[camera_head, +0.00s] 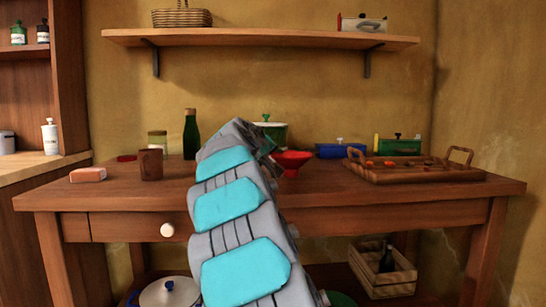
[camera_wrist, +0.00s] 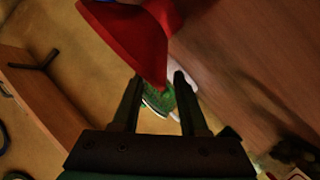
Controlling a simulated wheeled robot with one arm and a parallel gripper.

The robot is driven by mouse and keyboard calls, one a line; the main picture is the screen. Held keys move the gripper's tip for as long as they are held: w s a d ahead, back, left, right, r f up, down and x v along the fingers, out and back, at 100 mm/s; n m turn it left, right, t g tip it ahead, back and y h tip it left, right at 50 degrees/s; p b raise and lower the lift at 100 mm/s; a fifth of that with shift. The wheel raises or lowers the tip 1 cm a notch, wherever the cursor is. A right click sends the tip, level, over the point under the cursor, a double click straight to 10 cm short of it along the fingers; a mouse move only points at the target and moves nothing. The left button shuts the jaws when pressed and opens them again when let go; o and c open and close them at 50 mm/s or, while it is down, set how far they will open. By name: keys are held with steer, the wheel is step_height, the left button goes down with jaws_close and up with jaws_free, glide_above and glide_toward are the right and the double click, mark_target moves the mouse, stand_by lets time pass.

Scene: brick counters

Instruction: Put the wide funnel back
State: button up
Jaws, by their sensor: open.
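The red wide funnel (camera_head: 291,158) is on the wooden table, just right of my arm's end in the head view, with its wide part upward. In the wrist view the red funnel (camera_wrist: 125,35) fills the upper middle, just ahead of my fingertips. My gripper (camera_wrist: 157,82) is open, with its two fingers apart. The funnel's lower edge shows near the gap between the fingertips; I cannot tell if they touch. In the head view my arm hides most of the gripper.
A green pot (camera_head: 272,131), a blue box (camera_head: 342,150) and a green box (camera_head: 397,146) stand behind. A wooden tray (camera_head: 415,174) is at right. A dark bottle (camera_head: 191,135), a brown cup (camera_head: 151,164) and a pinkish block (camera_head: 88,174) are left. A wall shelf (camera_head: 260,38) hangs above.

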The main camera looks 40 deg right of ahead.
steer(key=shift+r, duration=0.25)
steer(key=v, duration=1.2)
steer(key=shift+f, duration=0.1)
steer(key=shift+a, duration=0.1)
